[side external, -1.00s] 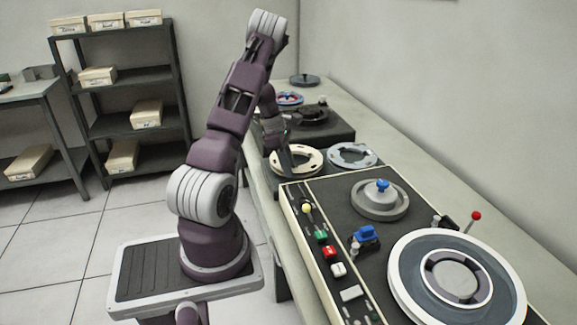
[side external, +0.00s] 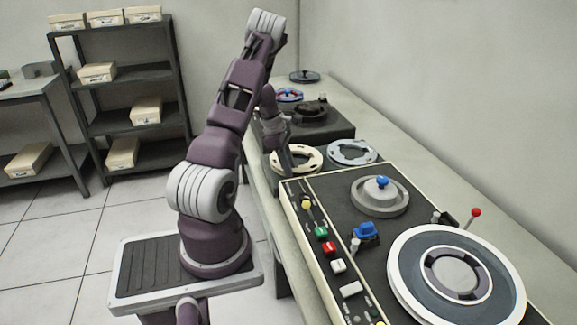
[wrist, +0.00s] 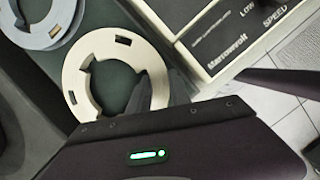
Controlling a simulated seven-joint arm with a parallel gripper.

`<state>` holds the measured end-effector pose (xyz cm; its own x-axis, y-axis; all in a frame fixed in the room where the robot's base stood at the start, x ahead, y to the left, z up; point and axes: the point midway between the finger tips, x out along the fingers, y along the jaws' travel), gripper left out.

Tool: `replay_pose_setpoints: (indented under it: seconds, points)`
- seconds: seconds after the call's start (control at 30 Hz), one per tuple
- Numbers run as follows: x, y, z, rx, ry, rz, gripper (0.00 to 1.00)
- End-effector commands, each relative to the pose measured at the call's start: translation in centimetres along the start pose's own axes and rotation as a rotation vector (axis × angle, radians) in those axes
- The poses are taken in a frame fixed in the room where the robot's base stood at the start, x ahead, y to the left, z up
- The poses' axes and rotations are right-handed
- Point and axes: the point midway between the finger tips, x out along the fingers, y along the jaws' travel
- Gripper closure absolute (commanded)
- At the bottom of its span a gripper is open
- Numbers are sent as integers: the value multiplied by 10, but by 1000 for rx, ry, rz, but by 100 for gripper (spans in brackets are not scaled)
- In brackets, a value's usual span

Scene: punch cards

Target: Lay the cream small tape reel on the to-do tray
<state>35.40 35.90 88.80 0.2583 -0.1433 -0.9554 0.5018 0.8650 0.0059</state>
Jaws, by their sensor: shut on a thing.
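The cream small tape reel (side external: 314,157) lies behind the control console, beside a grey-blue reel (side external: 352,152). It also shows as a flat cream ring in the wrist view (wrist: 92,48), over a dark green surface. My gripper (side external: 288,168) is at the near left side of the cream reel. In the wrist view my fingers (wrist: 157,92) are shut on the ring's lower right rim. Part of that rim is hidden by the fingers and gripper body. I cannot tell which surface is the to-do tray.
The console (side external: 325,195) with knobs, buttons and a large reel (side external: 405,285) stands close in front of the reels. The bench strip along the wall is clear.

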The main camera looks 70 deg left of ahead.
Motion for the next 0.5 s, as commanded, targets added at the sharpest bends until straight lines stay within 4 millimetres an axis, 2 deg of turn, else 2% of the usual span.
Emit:
replay_pose_setpoints:
  seconds: [0.5]
  points:
    - [10, 0, -3, 1, -1, 0, 100]
